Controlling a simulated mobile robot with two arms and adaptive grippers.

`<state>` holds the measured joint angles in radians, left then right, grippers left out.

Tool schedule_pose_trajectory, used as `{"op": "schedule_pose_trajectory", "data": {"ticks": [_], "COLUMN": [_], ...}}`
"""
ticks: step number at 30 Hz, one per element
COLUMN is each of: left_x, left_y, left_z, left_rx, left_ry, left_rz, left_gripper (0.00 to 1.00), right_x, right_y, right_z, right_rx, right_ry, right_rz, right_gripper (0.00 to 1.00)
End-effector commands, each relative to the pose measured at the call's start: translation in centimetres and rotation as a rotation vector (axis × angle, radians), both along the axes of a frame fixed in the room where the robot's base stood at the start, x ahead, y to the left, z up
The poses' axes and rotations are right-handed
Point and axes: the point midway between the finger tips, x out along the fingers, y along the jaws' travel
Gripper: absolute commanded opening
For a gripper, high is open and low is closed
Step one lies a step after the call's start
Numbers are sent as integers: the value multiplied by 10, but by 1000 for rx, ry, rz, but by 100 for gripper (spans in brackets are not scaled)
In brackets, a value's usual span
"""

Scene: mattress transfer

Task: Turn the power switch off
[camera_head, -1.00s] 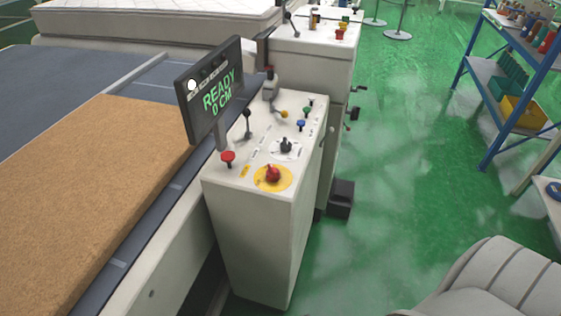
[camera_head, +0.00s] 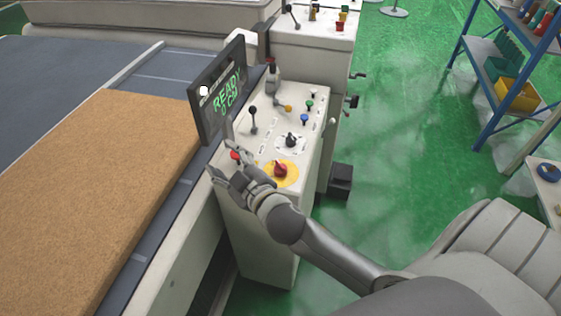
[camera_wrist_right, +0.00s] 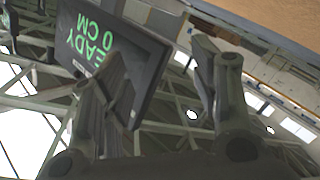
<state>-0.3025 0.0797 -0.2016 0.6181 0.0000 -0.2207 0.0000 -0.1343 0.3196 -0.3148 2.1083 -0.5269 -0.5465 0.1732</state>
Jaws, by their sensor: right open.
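The white control console (camera_head: 262,235) stands beside the conveyor. On its top is a red rotary switch (camera_head: 281,169) on a yellow disc. A black knob (camera_head: 291,140) on a white dial is behind it. A red push button (camera_head: 235,155) is at the left front corner. My right gripper (camera_head: 229,163) is open over that corner, its fingers around or just above the red button; contact cannot be told. The wrist view shows both fingers (camera_wrist_right: 160,85) spread with nothing between them. The red switch is not seen there. My left gripper is not in view.
A display (camera_head: 222,92) reading READY 0 CM stands left of the console's controls, near my fingers; it also shows in the wrist view (camera_wrist_right: 108,50). A black lever (camera_head: 253,118) stands behind. A brown slab (camera_head: 90,190) lies on the conveyor.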

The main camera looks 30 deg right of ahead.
Motion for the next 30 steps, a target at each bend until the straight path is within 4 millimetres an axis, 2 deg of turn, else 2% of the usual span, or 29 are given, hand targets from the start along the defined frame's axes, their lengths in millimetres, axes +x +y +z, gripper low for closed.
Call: {"op": "schedule_pose_trajectory", "data": {"ticks": [1, 3, 6, 9, 12, 14, 18, 20, 23, 26, 29, 30], "left_x": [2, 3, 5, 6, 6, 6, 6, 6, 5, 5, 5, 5], "left_y": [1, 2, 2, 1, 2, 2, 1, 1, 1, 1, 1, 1], "left_z": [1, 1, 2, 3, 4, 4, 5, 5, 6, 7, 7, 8], "left_rx": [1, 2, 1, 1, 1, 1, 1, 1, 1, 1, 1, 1], "left_ry": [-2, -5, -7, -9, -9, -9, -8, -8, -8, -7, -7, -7], "left_rz": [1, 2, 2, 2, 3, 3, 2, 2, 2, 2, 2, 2], "left_gripper": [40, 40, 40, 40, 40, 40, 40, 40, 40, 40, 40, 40], "right_x": [11, 20, 23, 16, 5, -4, -20, -24, -26, -23, -16, -13], "right_y": [11, 31, 65, 101, 132, 147, 164, 163, 147, 113, 64, 41], "right_z": [26, 59, 99, 124, 133, 132, 108, 92, 62, 33, 11, 5], "right_rx": [-44, -111, -222, -348, -488, -581, -813, -919, -1098, -1275, -1440, -1498], "right_ry": [-99, -234, -415, -567, -683, -733, -780, -768, -700, -569, -376, -283], "right_rz": [57, 150, 306, 480, 667, 784, 1060, 1177, 1365, 1536, 1679, 1725], "right_gripper": [55, 55, 55, 55, 55, 55, 55, 55, 55, 55, 55, 55]}}
